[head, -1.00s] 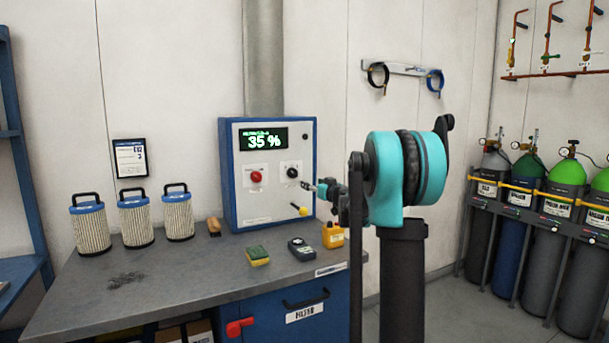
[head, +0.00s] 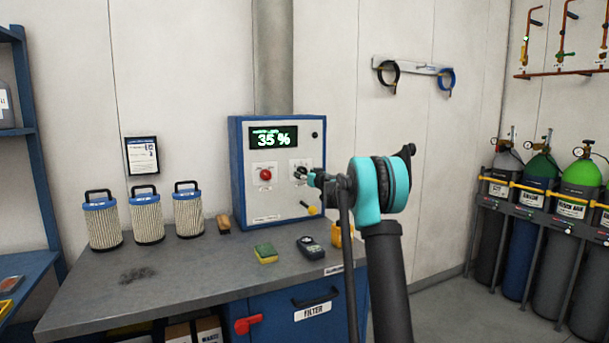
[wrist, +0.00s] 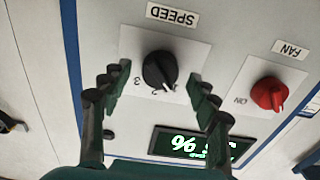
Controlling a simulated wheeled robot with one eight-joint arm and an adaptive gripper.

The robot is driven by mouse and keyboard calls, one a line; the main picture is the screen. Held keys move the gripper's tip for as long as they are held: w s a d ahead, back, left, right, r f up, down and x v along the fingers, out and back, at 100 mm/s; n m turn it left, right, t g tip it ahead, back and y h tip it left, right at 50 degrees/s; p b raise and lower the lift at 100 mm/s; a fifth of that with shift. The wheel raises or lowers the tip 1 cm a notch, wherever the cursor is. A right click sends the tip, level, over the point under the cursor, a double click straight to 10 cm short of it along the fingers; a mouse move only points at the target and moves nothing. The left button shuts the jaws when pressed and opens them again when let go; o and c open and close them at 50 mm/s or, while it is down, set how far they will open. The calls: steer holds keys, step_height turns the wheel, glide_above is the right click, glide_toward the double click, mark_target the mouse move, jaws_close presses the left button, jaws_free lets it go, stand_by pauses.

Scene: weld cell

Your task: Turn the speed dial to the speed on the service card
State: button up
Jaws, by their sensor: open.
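The black speed dial (wrist: 160,70) sits on a white plate under the SPEED label, upside down in the wrist view. Digits 3 and 2 show beside it; the knob hides part of the scale, and its pointer seems to face the picture's lower right. In the head view the dial (head: 300,171) is small beside my gripper (head: 313,178). The service card (head: 142,155) hangs on the wall at left, too small to read.
The blue-edged control box (head: 238,185) has a display (head: 273,138) reading 35 % and a red FAN knob (wrist: 269,94) beside the dial. Filters, a sponge (head: 265,252) and a meter (head: 310,247) stand on the bench (head: 190,272).

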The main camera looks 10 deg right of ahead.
steer(key=shift+w+a, duration=0.2)
steer(key=shift+w, duration=0.3)
steer(key=c, duration=1.2)
